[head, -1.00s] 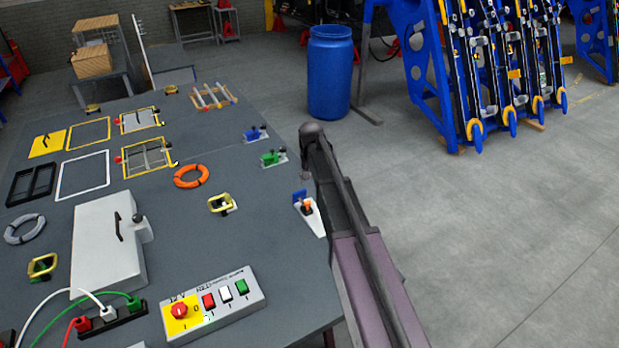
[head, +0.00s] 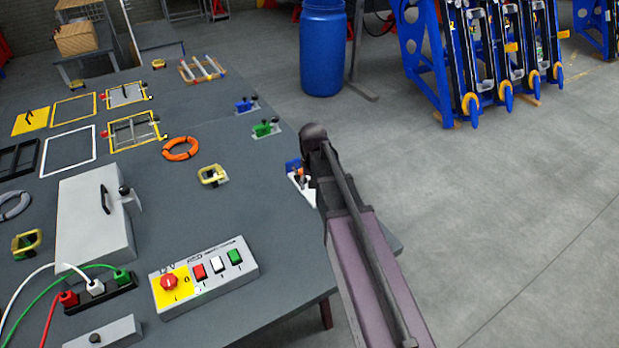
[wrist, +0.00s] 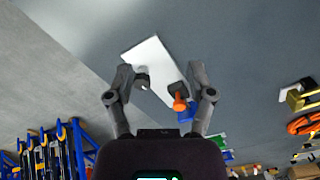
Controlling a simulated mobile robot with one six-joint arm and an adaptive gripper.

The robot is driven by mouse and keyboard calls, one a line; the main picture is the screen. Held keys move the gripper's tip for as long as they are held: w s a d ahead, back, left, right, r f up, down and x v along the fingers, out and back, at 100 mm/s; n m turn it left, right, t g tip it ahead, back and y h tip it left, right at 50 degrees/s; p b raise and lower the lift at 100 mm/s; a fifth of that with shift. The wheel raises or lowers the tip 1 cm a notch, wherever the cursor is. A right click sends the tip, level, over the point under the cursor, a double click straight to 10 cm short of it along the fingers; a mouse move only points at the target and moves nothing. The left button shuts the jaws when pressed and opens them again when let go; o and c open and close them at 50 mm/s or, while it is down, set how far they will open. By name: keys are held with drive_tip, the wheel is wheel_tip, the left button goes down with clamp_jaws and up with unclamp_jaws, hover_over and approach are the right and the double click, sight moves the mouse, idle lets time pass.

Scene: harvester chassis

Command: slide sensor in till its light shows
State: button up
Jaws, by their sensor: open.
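A white plate (wrist: 152,58) lies at the table's right edge, with an orange part (wrist: 180,104) and a blue part (wrist: 187,113) near one end. In the head view the white plate (head: 301,189) and blue part (head: 292,166) are partly behind my arm. I cannot tell which piece is the sensor, and no lit light is clear on it. My gripper (wrist: 160,87) is open, its two fingers spread over the plate, the right fingertip close to the orange part. Whether they touch is unclear. In the head view my arm hides the fingers.
Blue (head: 246,105) and green (head: 265,129) clamps, an orange ring (head: 181,149) and a yellow-framed part (head: 213,175) stand on the table (head: 200,222) to the left. A button box (head: 203,275) is nearer. Open floor lies right of the table edge.

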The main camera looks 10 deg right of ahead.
drive_tip(key=s+f+b, duration=0.2)
drive_tip(key=s, duration=0.3)
drive_tip(key=s+f+n+b, duration=0.1)
drive_tip(key=s+f+b, duration=0.2)
drive_tip(key=s, duration=0.2)
drive_tip(key=s+f+n+b, duration=0.1)
drive_tip(key=s+f+b, duration=0.1)
drive_tip(key=s, duration=0.3)
drive_tip(key=shift+f+b, duration=0.35)
drive_tip(key=shift+f, duration=0.3)
drive_tip(key=shift+s, duration=0.1)
drive_tip(key=shift+s, duration=0.25)
drive_tip(key=shift+c, duration=0.8)
